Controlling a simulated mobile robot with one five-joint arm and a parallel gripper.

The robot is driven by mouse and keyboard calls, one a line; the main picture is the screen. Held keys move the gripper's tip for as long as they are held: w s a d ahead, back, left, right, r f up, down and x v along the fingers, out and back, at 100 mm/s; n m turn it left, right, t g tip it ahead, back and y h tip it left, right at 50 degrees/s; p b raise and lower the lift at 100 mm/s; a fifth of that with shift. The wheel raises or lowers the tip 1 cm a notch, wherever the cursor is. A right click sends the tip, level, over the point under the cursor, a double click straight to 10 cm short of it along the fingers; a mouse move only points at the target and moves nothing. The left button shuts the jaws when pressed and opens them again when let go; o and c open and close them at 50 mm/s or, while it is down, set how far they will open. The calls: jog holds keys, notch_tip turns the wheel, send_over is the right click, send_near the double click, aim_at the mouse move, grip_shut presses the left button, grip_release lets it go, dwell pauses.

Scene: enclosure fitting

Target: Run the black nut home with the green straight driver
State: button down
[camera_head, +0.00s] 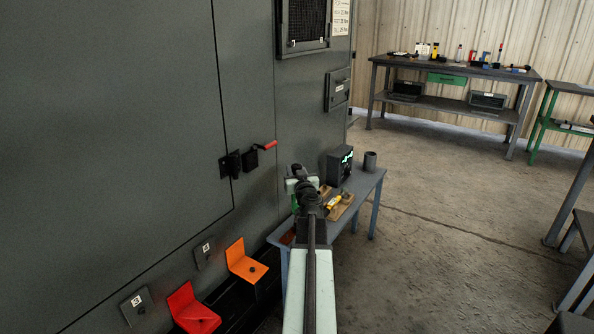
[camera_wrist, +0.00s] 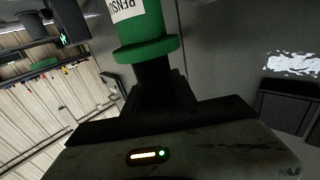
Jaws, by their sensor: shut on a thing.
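My gripper (camera_wrist: 165,92) is shut on the green driver (camera_wrist: 146,50), which fills the top middle of the wrist view. The driver has a wide green collar and a white label with partly visible lettering. Its far end is out of that view. In the head view my gripper (camera_head: 298,180) is above the small bench by the grey cabinet, with a little green showing beside it. A small dark round piece (camera_head: 254,267) sits on the orange bracket (camera_head: 243,258); I cannot tell whether it is the black nut.
The small blue-grey bench (camera_head: 366,186) holds a dark box with a green display (camera_head: 340,165), a dark cup (camera_head: 370,160) and a tray with a yellow tool. A red bracket (camera_head: 190,306) stands left of the orange one. A red-tipped handle (camera_head: 264,147) juts from the cabinet.

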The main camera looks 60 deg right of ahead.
jog(key=shift+f+b, duration=0.6)
jog(key=shift+f, duration=0.05)
dwell(0.9)
jog(key=shift+a, duration=0.1)
dwell(1.2)
dwell(0.4)
jog(key=shift+r+p, duration=0.35)
notch_tip(320, 180, up, 5)
jog(key=p, duration=0.5)
jog(key=shift+r, duration=0.1)
